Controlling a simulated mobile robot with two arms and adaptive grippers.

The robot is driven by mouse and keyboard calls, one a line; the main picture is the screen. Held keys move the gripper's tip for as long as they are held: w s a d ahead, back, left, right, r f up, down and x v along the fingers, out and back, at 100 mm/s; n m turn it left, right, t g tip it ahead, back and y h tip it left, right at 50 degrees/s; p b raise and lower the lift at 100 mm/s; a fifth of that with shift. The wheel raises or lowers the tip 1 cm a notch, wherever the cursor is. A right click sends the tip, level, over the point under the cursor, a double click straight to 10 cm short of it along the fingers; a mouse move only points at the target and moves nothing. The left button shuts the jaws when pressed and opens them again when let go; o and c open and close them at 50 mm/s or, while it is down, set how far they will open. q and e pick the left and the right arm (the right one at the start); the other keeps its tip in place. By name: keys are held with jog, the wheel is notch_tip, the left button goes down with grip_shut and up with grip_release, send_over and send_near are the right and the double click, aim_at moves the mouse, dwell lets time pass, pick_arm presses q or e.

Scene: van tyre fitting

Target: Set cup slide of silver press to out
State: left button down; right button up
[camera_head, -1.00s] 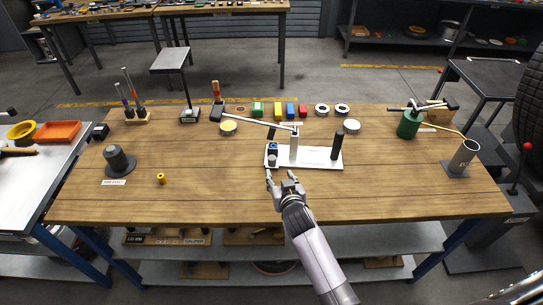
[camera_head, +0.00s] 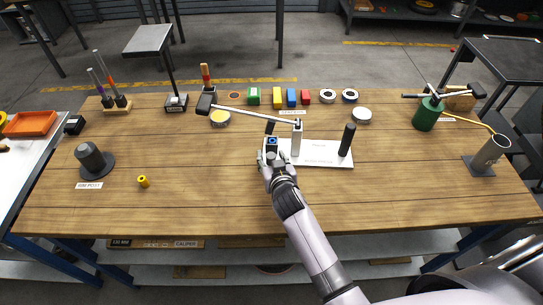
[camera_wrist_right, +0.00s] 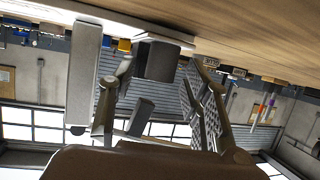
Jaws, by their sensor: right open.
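The silver press stands mid-table on a white base plate (camera_head: 325,153), with a silver column (camera_head: 297,140) and a long lever that ends in a black handle at its left. Its cup slide (camera_head: 272,143), a dark block with a blue ring on top, sits at the left end of the plate. My right gripper (camera_head: 270,160) is open just in front of the slide. In the right wrist view a dark block (camera_wrist_right: 158,60), which looks like the slide, shows between and beyond the open fingers; I cannot tell whether they touch it. My left gripper is not in view.
A black post (camera_head: 347,140) stands on the right of the plate. Several coloured blocks and a yellow-topped tin (camera_head: 220,118) lie behind the press. A green canister (camera_head: 427,115) and a grey tube holder (camera_head: 490,155) stand at the right. The front of the table is mostly clear.

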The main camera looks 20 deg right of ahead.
grip_shut()
dwell(0.5)
